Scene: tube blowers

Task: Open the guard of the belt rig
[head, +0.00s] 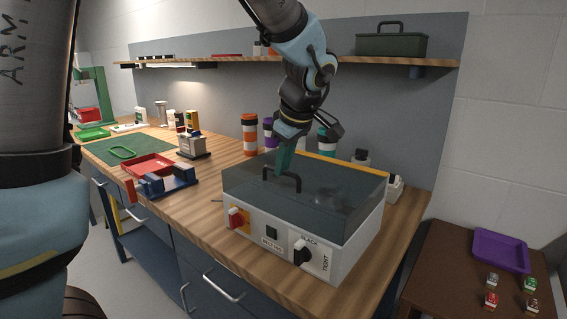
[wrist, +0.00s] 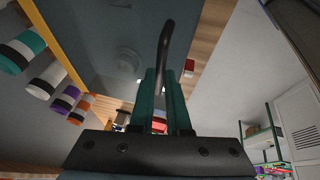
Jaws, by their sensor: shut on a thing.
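The belt rig (head: 265,240) is a white box on the wooden bench, with a red knob on a yellow plate and a black slack/tight knob on its front. Its guard (head: 340,195) is a dark see-through cover that sits down over the top of the box. A black arched handle (head: 298,182) stands on the guard. My gripper (head: 284,166) comes down from above with its green fingers at the handle. In the wrist view the fingers (wrist: 160,85) are shut on the handle (wrist: 164,45). The inside of the rig is only dimly visible through the guard.
Several banded cylinders, such as an orange and white one (head: 249,133), stand behind the rig. A blue vise-like fixture (head: 167,181) and a red tray (head: 148,166) lie to its left. A shelf (head: 300,61) runs above. A brown side table (head: 470,270) with a purple tray (head: 500,250) is at right.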

